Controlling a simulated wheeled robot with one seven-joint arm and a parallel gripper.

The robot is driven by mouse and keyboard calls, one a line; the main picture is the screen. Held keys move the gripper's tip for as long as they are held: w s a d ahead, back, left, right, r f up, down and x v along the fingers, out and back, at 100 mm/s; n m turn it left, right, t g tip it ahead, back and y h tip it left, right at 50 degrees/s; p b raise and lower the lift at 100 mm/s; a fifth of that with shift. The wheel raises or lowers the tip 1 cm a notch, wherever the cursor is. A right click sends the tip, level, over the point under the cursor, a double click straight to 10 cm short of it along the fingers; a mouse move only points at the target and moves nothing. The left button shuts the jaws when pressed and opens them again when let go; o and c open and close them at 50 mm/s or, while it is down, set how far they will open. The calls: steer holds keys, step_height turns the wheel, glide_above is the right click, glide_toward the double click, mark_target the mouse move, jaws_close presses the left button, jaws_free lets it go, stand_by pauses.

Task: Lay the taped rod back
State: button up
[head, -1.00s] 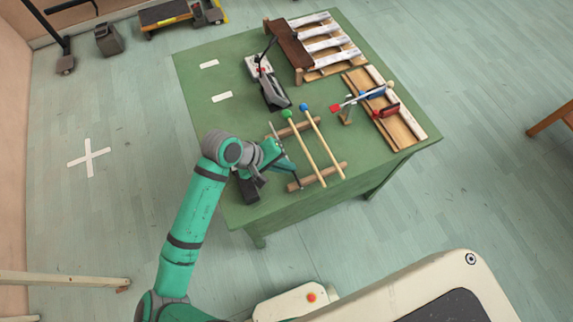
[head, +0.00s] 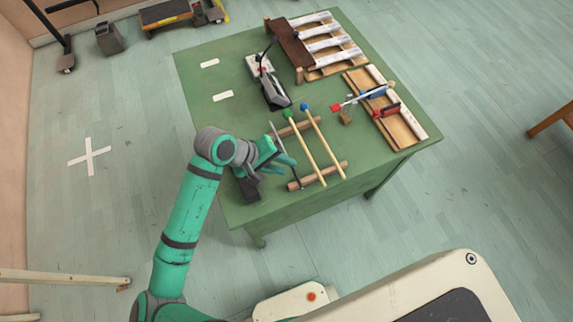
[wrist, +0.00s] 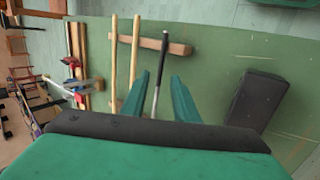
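The taped rod (head: 278,137) is thin and grey with a dark end, and lies across the two wooden rails (head: 331,170) beside the mallets, at their left. In the wrist view the rod (wrist: 161,62) runs up between my fingertips onto a wooden rail (wrist: 178,48). My gripper (head: 284,154) is at the rod's left side in the head view. In the wrist view my gripper (wrist: 160,82) is open, with a gap on both sides of the rod. Part of the rod is hidden by my gripper in both views.
A green-headed mallet (head: 304,143) and a blue-headed mallet (head: 324,143) lie on the rails. A black block (wrist: 257,98) sits on the green table (head: 217,130) near its left edge. A pedal (head: 271,90) and a wooden frame (head: 397,125) stand farther back.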

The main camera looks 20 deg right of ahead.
steer(key=v, duration=0.8)
steer(key=shift+a+r, duration=0.2)
steer(key=shift+r, duration=0.1)
steer(key=shift+a+f, duration=0.1)
